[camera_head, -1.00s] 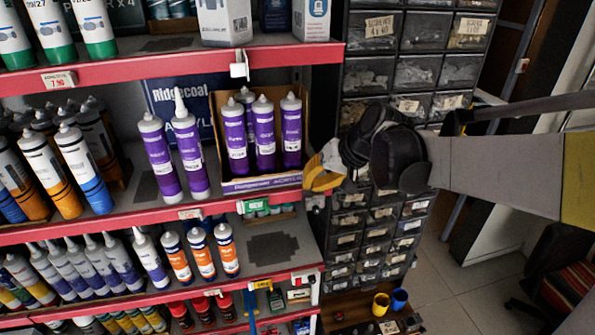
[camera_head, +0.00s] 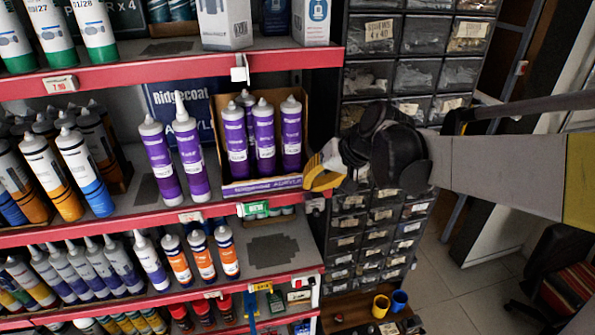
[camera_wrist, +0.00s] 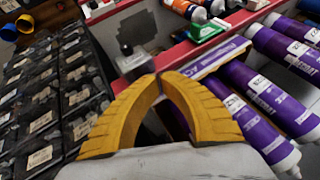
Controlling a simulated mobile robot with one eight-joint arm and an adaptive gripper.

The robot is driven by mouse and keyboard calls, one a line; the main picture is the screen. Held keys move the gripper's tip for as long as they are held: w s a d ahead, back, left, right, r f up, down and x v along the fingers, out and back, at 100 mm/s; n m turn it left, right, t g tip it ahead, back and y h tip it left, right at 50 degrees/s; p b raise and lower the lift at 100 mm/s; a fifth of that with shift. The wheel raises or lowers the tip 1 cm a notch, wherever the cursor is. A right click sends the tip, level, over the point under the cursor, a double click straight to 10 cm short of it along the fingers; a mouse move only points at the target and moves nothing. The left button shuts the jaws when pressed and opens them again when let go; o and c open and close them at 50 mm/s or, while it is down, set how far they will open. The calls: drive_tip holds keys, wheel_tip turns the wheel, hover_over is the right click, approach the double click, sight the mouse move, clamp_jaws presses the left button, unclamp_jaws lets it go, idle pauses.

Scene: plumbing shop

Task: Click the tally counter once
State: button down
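My gripper (camera_head: 309,174) has yellow fingers and is beside the right end of the middle red shelf. In the wrist view its ridged fingertips (camera_wrist: 158,80) meet, with nothing held between them. A small grey box with a dark knob on top (camera_wrist: 130,60), possibly the tally counter, is on the shelf edge just beyond the fingertips, apart from them as far as I can tell. It also seems to show as a pale box (camera_head: 315,204) below my gripper in the head view. Its face and digits cannot be read.
Purple tubes (camera_head: 264,140) in an open carton (camera_head: 262,184) stand just left of my gripper. Dark parts drawers (camera_head: 376,228) are behind and to the right. Another small white fitting (camera_head: 238,73) is on the upper shelf edge. A red-and-white item (camera_head: 304,281) is on the lower shelf edge.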

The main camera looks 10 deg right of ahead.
sight(312, 194)
drive_tip(key=shift+r, duration=0.3)
wheel_tip(312, 194, up, 6)
drive_tip(key=p, duration=0.4)
drive_tip(key=shift+f, duration=0.1)
idle(0.5)
drive_tip(key=s+f+h+b, duration=0.1)
drive_tip(key=s+f+b, duration=0.6)
drive_tip(key=f+b, duration=0.7)
drive_tip(key=s+f+n+h+b, duration=0.1)
drive_tip(key=s+f+b, duration=0.5)
drive_tip(key=f+b, duration=0.8)
drive_tip(key=s+f+t+h+b, duration=0.1)
drive_tip(key=s+f+b, duration=0.6)
drive_tip(key=f+b, duration=0.7)
wheel_tip(312, 194, down, 4)
drive_tip(key=shift+s+d+r+n+h, duration=0.1)
drive_tip(key=shift+s+d+n+h, duration=0.3)
drive_tip(key=shift+h, duration=0.3)
